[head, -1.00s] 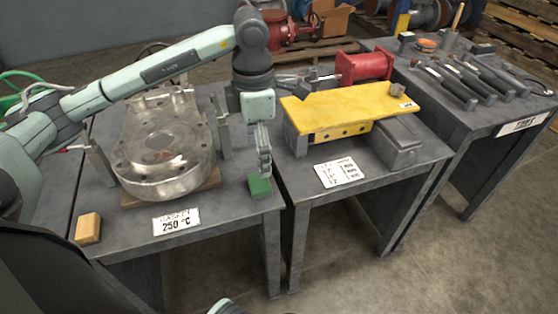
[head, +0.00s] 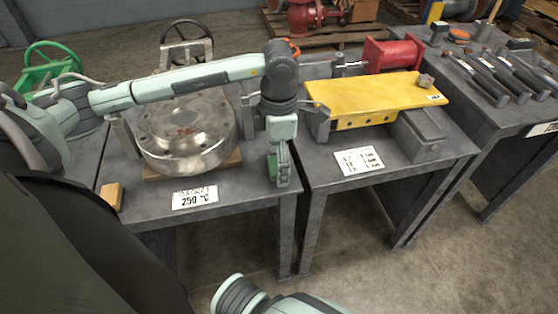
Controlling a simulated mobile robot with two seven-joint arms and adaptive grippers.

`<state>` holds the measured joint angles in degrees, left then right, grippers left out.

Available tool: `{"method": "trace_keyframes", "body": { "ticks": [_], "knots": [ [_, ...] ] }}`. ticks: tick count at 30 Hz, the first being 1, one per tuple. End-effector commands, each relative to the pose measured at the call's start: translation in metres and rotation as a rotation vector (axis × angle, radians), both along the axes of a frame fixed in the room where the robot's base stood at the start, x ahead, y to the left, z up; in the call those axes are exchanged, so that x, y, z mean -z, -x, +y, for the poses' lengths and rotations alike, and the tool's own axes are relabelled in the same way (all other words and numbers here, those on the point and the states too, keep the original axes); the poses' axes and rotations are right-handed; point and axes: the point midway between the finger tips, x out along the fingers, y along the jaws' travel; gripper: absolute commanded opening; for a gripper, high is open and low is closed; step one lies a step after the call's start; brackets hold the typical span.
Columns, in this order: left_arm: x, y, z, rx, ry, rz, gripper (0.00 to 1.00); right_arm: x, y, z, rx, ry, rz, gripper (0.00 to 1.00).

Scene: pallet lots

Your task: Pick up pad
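A small green block (head: 271,168), which may be the pad, is at the front right corner of the left table. My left gripper (head: 282,168) points down at it, with its fingers at the block's level and covering part of it. Whether the fingers are closed on the block or only beside it, I cannot tell. A tan block (head: 113,196) lies at the table's front left. My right gripper is not in view.
A round metal flange (head: 185,140) sits on a wooden board behind the "GASKET 250 °C" card (head: 194,197). A yellow plate (head: 375,100) and a grey box (head: 432,137) are on the middle table. Several dark-handled tools (head: 480,75) lie on the right table.

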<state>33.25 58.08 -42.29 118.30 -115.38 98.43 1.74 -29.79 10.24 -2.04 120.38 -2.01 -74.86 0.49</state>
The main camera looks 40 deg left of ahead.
Motion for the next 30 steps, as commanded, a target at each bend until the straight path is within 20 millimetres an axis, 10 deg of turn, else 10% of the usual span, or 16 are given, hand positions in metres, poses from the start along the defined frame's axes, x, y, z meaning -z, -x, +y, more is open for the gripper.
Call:
{"method": "trace_keyframes", "body": {
  "ticks": [9,19,30],
  "knots": [
    [0.0,0.0,0.0,0.0,0.0,0.0,0.31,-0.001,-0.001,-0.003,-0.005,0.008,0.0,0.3],
    [-0.009,-0.001,0.0,-0.001,0.001,-0.003,0.31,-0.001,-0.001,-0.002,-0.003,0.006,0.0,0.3],
    [-0.079,-0.001,0.0,0.0,0.001,-0.005,0.31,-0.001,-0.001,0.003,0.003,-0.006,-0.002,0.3]
  ]
}}
